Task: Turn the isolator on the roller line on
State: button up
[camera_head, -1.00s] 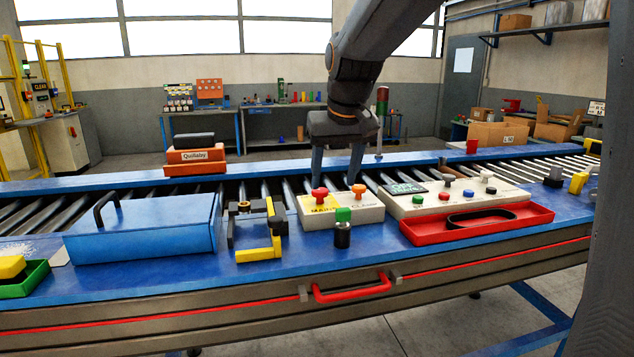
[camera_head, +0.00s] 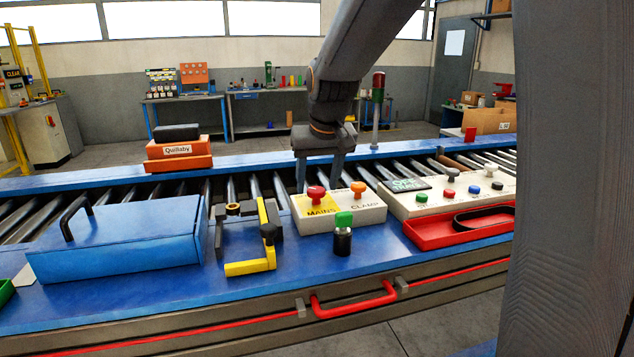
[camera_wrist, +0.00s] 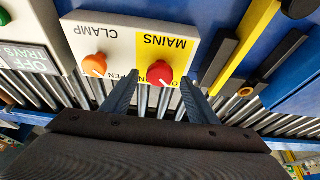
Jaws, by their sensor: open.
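The isolator is a red knob (camera_head: 317,195) on the yellow MAINS half of a pale control box (camera_head: 341,218) on the blue roller line. An orange knob (camera_head: 358,188) sits on the CLAMP half to its right. My gripper (camera_head: 318,184) is open above the rollers at the box's far side, with its fingers to either side of the red knob. In the wrist view the red knob (camera_wrist: 160,73) shows between the open fingertips, apart from both. The lettering beside the knobs is partly hidden, so I cannot read the knob's setting.
A green-topped black cylinder (camera_head: 343,235) stands just in front of the box. A yellow and black clamp-like fixture (camera_head: 250,240) and a blue lidded case (camera_head: 120,250) lie left. A button panel (camera_head: 440,203) and red tray (camera_head: 425,240) are right.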

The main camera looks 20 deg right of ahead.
jog(key=shift+w+f, duration=0.2)
jog(key=shift+f, duration=0.4)
jog(key=c, duration=1)
jog(key=shift+c, duration=0.2)
